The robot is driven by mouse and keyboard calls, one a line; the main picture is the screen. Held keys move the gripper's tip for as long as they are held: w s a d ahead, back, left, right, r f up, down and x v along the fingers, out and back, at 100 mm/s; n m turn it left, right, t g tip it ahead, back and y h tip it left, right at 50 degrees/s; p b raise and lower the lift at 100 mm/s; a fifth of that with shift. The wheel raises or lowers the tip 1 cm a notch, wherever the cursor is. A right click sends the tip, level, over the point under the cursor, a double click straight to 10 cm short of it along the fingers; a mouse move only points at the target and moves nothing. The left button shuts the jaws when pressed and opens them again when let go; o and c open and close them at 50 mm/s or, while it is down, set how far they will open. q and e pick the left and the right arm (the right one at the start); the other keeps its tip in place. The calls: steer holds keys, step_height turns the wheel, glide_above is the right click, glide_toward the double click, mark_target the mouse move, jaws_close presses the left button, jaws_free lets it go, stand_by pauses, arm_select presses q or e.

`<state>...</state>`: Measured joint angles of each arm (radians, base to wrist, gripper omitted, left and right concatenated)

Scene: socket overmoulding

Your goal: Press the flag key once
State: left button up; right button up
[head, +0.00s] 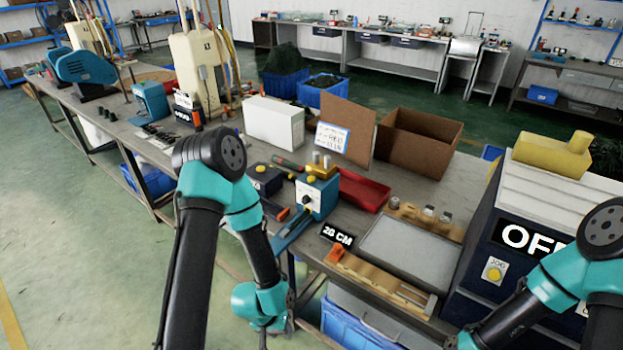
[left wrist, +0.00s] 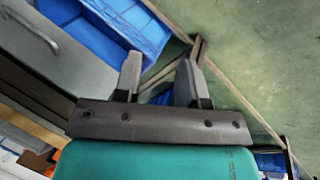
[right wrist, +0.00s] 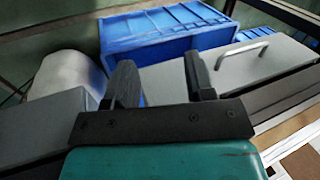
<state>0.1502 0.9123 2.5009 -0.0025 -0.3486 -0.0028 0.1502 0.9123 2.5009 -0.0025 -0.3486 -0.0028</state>
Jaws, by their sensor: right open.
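I cannot tell which button is the flag key. A dark blue machine (head: 502,228) with a large "OFF" sign stands at the right, with a yellow round button (head: 493,272) under a small label on its front. A blue control box (head: 316,198) with a black knob stands mid-table, with a yellow top. A small black box (head: 264,178) with a yellow button sits beside it. My left gripper (left wrist: 157,82) is open and empty, pointing down near the table's front edge. My right gripper (right wrist: 160,82) is open and empty, over a blue crate and a grey drawer; its fingers are outside the head view.
A red tray (head: 362,190), an open cardboard box (head: 420,140) and a white box (head: 273,123) stand on the table. A grey plate (head: 410,248) in a wooden frame lies before the machine, with a "28 CM" sign (head: 337,235). A blue crate (head: 350,330) is below the table.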

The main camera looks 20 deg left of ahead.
arm_select(q)
jaws_close()
stand_by(1.4)
